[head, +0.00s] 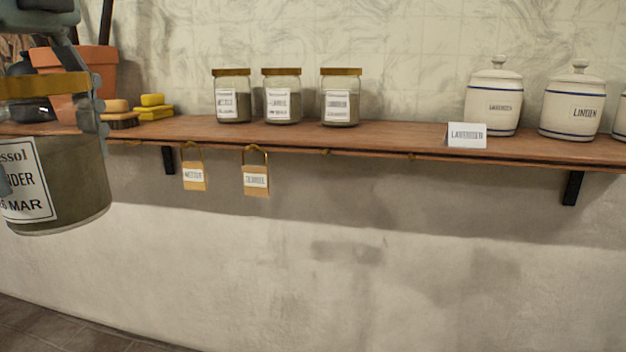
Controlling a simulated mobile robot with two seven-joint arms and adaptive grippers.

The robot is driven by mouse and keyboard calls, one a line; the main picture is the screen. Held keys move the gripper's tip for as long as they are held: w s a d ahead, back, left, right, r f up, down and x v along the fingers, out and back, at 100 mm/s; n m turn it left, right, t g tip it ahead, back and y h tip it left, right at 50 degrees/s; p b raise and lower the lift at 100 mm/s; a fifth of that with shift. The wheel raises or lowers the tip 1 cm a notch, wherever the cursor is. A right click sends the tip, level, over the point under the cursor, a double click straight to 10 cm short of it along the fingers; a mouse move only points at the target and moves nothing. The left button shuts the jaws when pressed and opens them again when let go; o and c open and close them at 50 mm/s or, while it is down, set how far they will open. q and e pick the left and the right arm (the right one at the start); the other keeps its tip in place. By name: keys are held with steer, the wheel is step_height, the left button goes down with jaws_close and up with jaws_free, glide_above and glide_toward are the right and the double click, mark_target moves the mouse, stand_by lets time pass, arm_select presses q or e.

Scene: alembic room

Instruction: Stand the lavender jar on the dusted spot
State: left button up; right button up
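A glass jar (80,185) with a brass-coloured lid and grey-brown contents is close up at the left edge. Its white label is cut off and shows "essol", "NDER" and "6 MAR". My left gripper (50,125) is shut on this jar, with a finger on its right side near the lid. The jar is upright and in front of the shelf, its base lower in the picture than the shelf board. The wooden shelf (400,133) has a bare stretch right of three jars. I cannot make out a dusted spot there. My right gripper is not in view.
Three similar lidded jars (282,97) stand on the shelf. A white card (466,136) stands before white canisters (494,100) at right. Yellow sponges (154,107), a brush (121,121) and a terracotta pot (98,63) are at left. Two tags (256,178) hang below the front edge.

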arm_select(q)
steer(key=w+d+f+n, duration=0.2)
steer(key=w+f+n, duration=0.2)
steer(key=f+n, duration=0.55)
steer(key=w+d+f+n, duration=0.1)
steer(key=w+f+n, duration=0.3)
steer(key=f, duration=1)
steer(key=w+d+f+n, duration=0.2)
steer(key=w+f+n, duration=0.2)
steer(key=f+n, duration=0.55)
steer(key=a+r+n, duration=0.1)
steer(key=a+r, duration=0.1)
steer(key=a, duration=0.7)
steer(key=a+r, duration=0.3)
steer(key=a, duration=0.7)
steer(key=s+a+f+n, duration=0.4)
steer(key=s+a+f, duration=0.1)
steer(key=s+a, duration=0.3)
steer(key=shift+a, duration=0.55)
steer(key=shift+f, duration=0.1)
steer(key=shift+w+d+f, duration=0.1)
steer(key=shift+w+d, duration=0.05)
steer(key=shift+d, duration=0.1)
